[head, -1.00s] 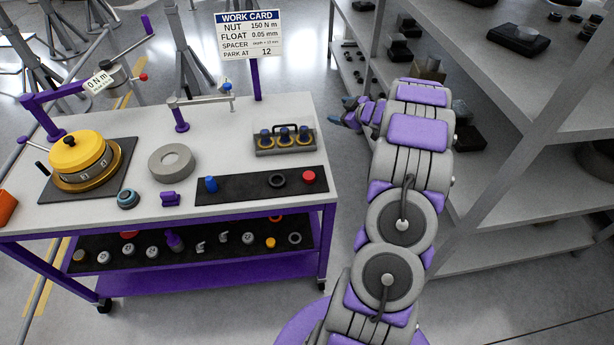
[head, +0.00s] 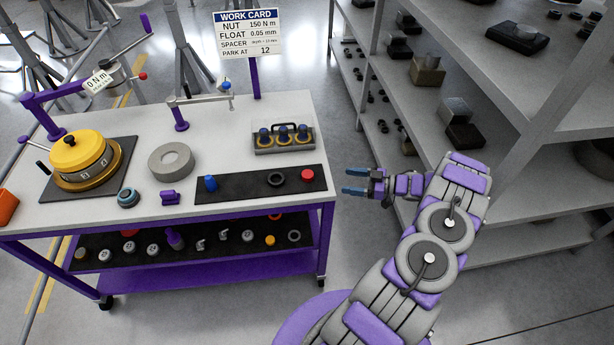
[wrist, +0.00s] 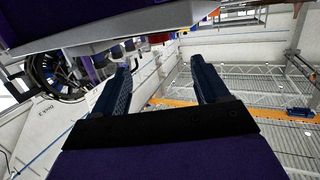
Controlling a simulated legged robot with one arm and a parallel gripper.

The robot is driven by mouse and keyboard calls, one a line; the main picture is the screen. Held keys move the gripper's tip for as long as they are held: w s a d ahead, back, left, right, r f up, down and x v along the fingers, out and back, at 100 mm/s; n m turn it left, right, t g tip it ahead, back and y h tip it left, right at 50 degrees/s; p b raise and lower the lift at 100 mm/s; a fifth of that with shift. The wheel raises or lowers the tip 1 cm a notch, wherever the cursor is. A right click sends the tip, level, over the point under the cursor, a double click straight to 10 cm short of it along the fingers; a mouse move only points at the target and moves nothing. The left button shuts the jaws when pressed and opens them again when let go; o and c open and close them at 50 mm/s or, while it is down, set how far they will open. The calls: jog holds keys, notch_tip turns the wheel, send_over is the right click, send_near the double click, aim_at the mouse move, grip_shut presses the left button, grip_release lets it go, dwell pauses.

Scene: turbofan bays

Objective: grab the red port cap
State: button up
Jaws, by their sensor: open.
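The red port cap (head: 307,174) stands on the right end of the black mat (head: 240,186) on the bench top, close to the bench's right edge. In the head view my gripper (head: 349,181) is off the bench's right side, pointing left toward the cap with a gap between. Its two blue fingers are apart with nothing between them. In the wrist view the open fingers (wrist: 164,85) show, and a red thing (wrist: 158,38), probably the cap, is at the top beyond them, partly cut off by the bench edge.
A black ring (head: 277,180) and a blue cap (head: 211,184) share the mat. A carrier with several yellow-and-blue plugs (head: 284,138) stands behind. Grey shelving (head: 560,130) is close on the right. The floor between bench and shelving is clear.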

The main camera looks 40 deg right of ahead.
send_near(314, 175)
jog(key=x, duration=0.4)
jog(key=shift+a+f, duration=0.1)
jog(key=shift+a, duration=0.45)
jog(key=shift+w+a+b, duration=0.35)
jog(key=shift+w+a, duration=0.1)
jog(key=w, duration=0.1)
jog(key=w+a, duration=0.1)
jog(key=shift+w+f, duration=0.2)
jog(key=shift+w, duration=0.2)
jog(key=shift+w+a, duration=0.3)
jog(key=shift+a, duration=0.05)
jog(key=shift+a, duration=0.1)
jog(key=shift+a, duration=0.15)
jog(key=c, duration=0.3)
jog(key=shift+d, duration=0.25)
jog(key=c, duration=0.8)
